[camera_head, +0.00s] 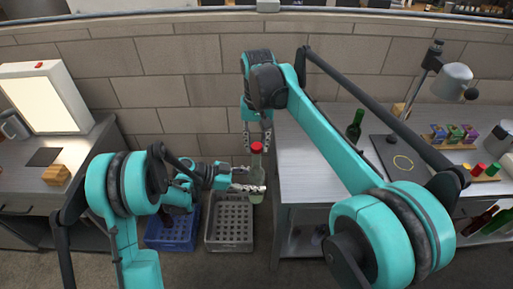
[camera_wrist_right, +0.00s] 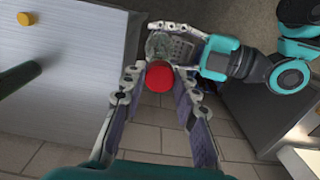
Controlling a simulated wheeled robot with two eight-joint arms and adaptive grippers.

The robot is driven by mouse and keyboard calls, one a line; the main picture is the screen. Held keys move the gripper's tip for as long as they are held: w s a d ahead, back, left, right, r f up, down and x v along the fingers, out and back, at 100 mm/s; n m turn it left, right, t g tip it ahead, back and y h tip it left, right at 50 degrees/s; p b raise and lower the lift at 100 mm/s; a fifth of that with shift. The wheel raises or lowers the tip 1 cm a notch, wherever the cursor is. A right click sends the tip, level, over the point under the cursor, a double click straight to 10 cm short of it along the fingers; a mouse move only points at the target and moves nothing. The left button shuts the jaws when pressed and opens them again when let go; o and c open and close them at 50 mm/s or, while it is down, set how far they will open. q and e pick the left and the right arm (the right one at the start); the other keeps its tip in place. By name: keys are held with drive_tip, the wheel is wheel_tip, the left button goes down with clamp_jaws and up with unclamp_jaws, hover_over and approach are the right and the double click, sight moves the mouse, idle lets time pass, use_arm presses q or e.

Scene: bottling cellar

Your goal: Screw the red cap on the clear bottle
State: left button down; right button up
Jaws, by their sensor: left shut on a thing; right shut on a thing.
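The clear bottle (camera_head: 257,168) is upright in the gap between the two benches, above the grey crate. My left gripper (camera_head: 252,180) is shut on its body from the left. In the right wrist view the bottle's glass (camera_wrist_right: 168,46) shows behind the cap, with my left gripper's fingers around it. The red cap (camera_head: 257,148) is at the top of the bottle neck; it also shows in the right wrist view (camera_wrist_right: 160,77). My right gripper (camera_head: 257,138) points down from above and is shut on the cap. Whether the cap is seated on the thread I cannot tell.
A grey crate (camera_head: 229,246) and a blue crate (camera_head: 170,246) stand on the floor below. The right bench (camera_head: 310,170) carries a green bottle (camera_head: 355,125), a dark mat and a rack of coloured caps. A lit panel (camera_head: 45,98) stands on the left bench.

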drive_tip(key=shift+f, duration=0.1)
drive_tip(key=shift+f, duration=0.8)
drive_tip(key=shift+f, duration=0.55)
drive_tip(key=m, duration=1.3)
drive_tip(key=shift+a+m, duration=0.1)
drive_tip(key=shift+m, duration=0.2)
drive_tip(key=m, duration=0.7)
drive_tip(key=shift+w, duration=0.1)
drive_tip(key=m, duration=0.4)
drive_tip(key=shift+m, duration=0.4)
drive_tip(key=m, duration=0.4)
drive_tip(key=shift+f, duration=0.1)
